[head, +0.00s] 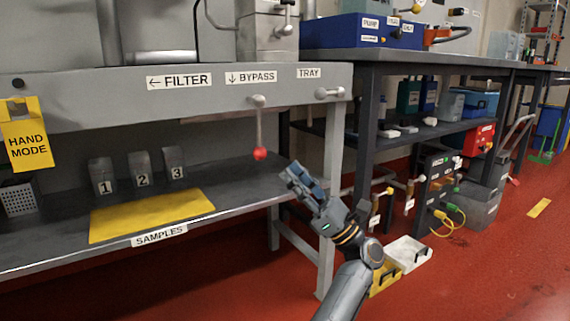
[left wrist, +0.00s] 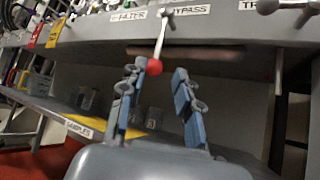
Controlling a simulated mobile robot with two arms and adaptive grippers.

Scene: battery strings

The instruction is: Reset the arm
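My left gripper (head: 293,174) is raised in front of the right end of the grey bench, its fingers pointing up and left. In the left wrist view its two blue-padded fingers (left wrist: 160,74) stand apart with nothing held between them. The bypass lever (head: 259,128) hangs straight down from the bench front, with a red ball (head: 260,154) at its lower end. In the left wrist view the red ball (left wrist: 154,67) appears between the fingertips, seemingly beyond them; contact cannot be told. My right gripper is not in view.
The lower shelf holds a yellow mat (head: 150,214) and three numbered grey containers (head: 143,168). A yellow HAND MODE tag (head: 27,138) hangs at left. A dark workbench (head: 420,64) stands at right. White (head: 408,255) and yellow trays lie on the red floor beside my arm.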

